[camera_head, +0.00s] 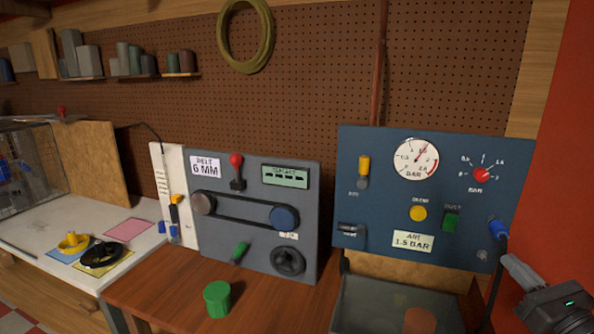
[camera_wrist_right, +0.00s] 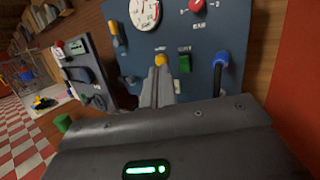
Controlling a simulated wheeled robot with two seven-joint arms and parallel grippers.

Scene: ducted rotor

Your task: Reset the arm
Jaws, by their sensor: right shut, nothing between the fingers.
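My right gripper (camera_head: 512,262) is at the lower right of the head view, in front of the blue air panel (camera_head: 362,225). It is shut and empty. In the right wrist view its closed fingers (camera_wrist_right: 158,72) point at the panel, and their tips overlap the yellow button (camera_wrist_right: 160,59); I cannot tell whether they touch it. The blue hose plug (camera_head: 497,229) is close to the gripper in the head view. The panel also has a pressure gauge (camera_head: 416,159), a red knob (camera_head: 481,174), a green switch (camera_head: 451,219) and a yellow-topped lever (camera_head: 364,167). My left gripper is not in view.
A grey belt panel (camera_head: 259,176) stands left of the air panel, with a green cylinder (camera_head: 217,299) on the wooden bench before it. A clear bin (camera_head: 365,305) sits below the air panel. A white table (camera_head: 40,243) with yellow and black parts is at the left. A red wall (camera_head: 560,170) bounds the right.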

